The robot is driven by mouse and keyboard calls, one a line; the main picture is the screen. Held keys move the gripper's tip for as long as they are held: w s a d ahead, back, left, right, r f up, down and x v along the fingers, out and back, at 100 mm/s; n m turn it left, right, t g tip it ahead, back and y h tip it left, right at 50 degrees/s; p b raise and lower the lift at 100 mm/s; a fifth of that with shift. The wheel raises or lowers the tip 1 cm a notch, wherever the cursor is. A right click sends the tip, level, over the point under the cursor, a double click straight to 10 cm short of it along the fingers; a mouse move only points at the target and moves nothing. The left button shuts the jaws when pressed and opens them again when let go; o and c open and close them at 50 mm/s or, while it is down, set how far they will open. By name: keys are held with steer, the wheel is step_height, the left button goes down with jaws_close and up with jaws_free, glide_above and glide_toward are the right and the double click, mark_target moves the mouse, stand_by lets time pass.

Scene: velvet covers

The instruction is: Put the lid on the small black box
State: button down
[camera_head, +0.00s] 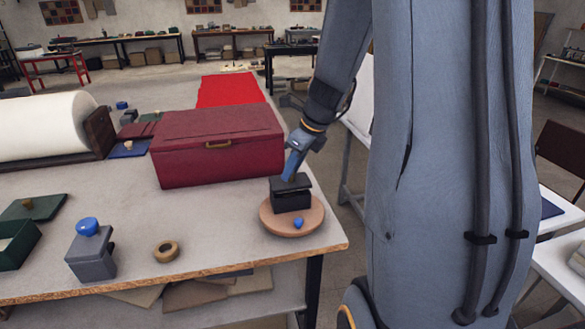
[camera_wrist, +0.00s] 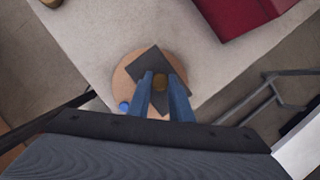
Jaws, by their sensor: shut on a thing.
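The small black box (camera_head: 292,201) stands on a round wooden board (camera_head: 272,222) near the right end of the table. My gripper (camera_head: 290,176) is directly over it, shut on the brass-coloured knob (camera_wrist: 160,83) of a flat dark lid (camera_wrist: 148,62). In the head view the lid (camera_head: 281,184) is at the box's top; I cannot tell whether it rests there or hovers slightly. In the wrist view the lid hides the box, and my blue fingers cover part of the lid.
A small blue piece (camera_head: 298,223) lies on the board in front of the box. A large red box (camera_head: 218,150) stands behind left. A grey box with a blue knob (camera_head: 92,254), a tan ring (camera_head: 166,251) and a green box (camera_head: 16,243) are left. Table edge lies close right.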

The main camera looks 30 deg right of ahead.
steer(key=shift+f+b, duration=0.6)
steer(key=shift+f, duration=0.4)
steer(key=c, duration=1.5)
jaws_free()
steer(key=shift+r, duration=0.1)
steer(key=v, duration=0.7)
steer(key=shift+s+r+b, duration=0.15)
steer(key=shift+r+b, duration=0.15)
steer(key=shift+b, duration=0.1)
steer(key=shift+s+a+f+n+g+h+b, duration=0.4)
steer(key=shift+s+a+f+n, duration=2)
steer(key=shift+n, duration=2.65)
steer(key=shift+s+a+f+n+g+h+b, duration=0.4)
steer(key=shift+s+a+f+n, duration=1.25)
steer(key=shift+a+n, duration=2.4)
steer(key=shift+s+a+f+n+g+h+b, duration=0.35)
steer(key=shift+s+a+f+n, duration=1.55)
steer(key=shift+n, duration=4.1)
